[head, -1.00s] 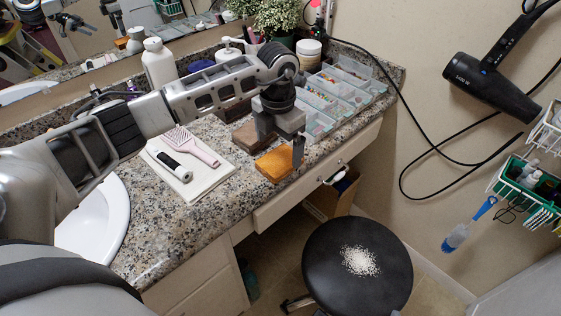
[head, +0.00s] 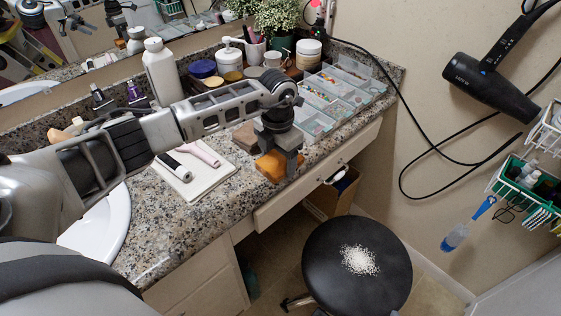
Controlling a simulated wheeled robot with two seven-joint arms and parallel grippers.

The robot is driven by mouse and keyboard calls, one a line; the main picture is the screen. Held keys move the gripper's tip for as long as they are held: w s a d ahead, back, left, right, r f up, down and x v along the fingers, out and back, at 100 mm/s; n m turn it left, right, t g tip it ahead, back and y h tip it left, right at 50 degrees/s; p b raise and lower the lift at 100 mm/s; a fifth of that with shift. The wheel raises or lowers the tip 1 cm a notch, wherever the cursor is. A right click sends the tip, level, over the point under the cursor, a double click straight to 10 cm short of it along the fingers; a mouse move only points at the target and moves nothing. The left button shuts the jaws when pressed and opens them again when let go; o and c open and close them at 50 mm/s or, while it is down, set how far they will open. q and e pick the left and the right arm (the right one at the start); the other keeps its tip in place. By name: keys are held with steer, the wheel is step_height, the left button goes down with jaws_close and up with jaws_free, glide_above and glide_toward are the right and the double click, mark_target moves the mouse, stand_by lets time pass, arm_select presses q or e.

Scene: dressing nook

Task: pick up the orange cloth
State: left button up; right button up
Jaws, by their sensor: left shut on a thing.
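The orange cloth (head: 270,168) is a small folded pad at the front edge of the granite counter (head: 190,225). My left gripper (head: 280,160) comes down over it from above and is shut on it. The gripper's fingers and body hide part of the cloth. I cannot tell whether the cloth is clear of the counter or still touching it. My right gripper is not in view.
A white towel (head: 208,187) with a black-handled tool and a pink brush lies to the left. A clear organizer (head: 335,100) and several jars stand behind. A black stool (head: 335,285) with white grains is below. A hair dryer (head: 490,87) hangs on the wall.

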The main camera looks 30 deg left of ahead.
mark_target(278, 160)
arm_select(q)
steer(key=shift+r, duration=0.45)
step_height(278, 160, up, 2)
steer(key=shift+r+b, duration=0.2)
steer(key=shift+b, duration=0.1)
steer(key=s+d+r, duration=0.9)
steer(key=s, duration=0.1)
steer(key=shift+s+d+r+b, duration=0.15)
steer(key=shift+s+r+b, duration=0.15)
steer(key=shift+r+b, duration=0.05)
steer(key=shift+o, duration=0.4)
